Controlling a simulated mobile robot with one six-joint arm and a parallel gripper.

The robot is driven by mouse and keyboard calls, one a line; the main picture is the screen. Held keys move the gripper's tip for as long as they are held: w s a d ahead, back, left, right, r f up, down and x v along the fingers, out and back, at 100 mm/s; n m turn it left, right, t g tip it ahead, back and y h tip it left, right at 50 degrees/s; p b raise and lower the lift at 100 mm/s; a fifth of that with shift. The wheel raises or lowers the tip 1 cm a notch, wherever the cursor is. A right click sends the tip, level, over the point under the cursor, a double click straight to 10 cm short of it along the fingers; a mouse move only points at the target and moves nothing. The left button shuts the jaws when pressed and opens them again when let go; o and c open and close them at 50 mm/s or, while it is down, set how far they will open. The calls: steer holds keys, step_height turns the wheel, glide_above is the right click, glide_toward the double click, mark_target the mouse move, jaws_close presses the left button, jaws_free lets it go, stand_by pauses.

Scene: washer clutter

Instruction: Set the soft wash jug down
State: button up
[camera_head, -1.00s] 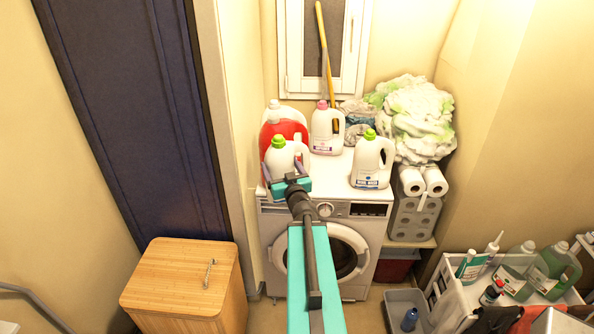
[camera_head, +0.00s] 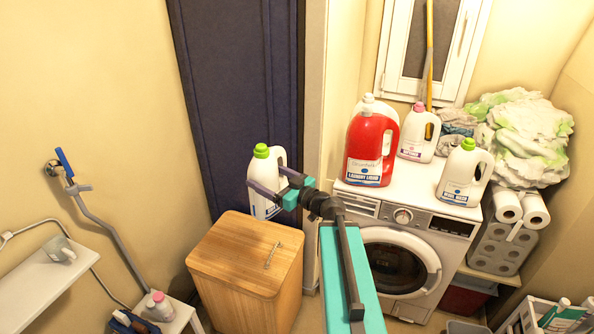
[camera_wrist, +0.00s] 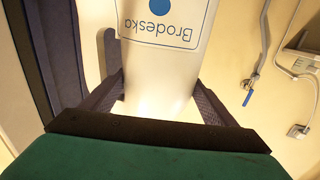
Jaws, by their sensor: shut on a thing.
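My gripper (camera_head: 281,189) is shut on a white jug with a green cap (camera_head: 262,205), which I take as the soft wash jug. The jug is upright, left of the washer and at the back edge of the wooden box (camera_head: 232,242) in the head view. I cannot tell whether its base is above or behind the box top. In the wrist view, both fingers (camera_wrist: 156,104) press the sides of the jug (camera_wrist: 158,70), whose label reads "Brodeska" upside down. The jug's cap and base are out of that view.
The washer top (camera_head: 408,180) holds a red laundry liquid jug (camera_head: 368,150), a pink-capped white jug (camera_head: 417,135) and another green-capped white jug (camera_head: 463,175). The box lid is bare except for its handle (camera_head: 272,254). A blue door (camera_head: 235,90) stands behind the held jug.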

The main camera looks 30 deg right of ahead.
steer(key=s+a+f+n+g+y+b, duration=0.1)
steer(key=a+f+n+g+y, duration=0.2)
steer(key=a, duration=0.7)
steer(key=s+a+f+n+g+y+b, duration=0.2)
steer(key=a+y, duration=0.4)
steer(key=a, duration=0.5)
step_height(320, 180, down, 3)
steer(key=shift+s+a+r+n+g+b, duration=0.15)
steer(key=shift+n+g+b, duration=0.15)
steer(key=shift+n+g, duration=0.65)
steer(key=shift+a, duration=0.1)
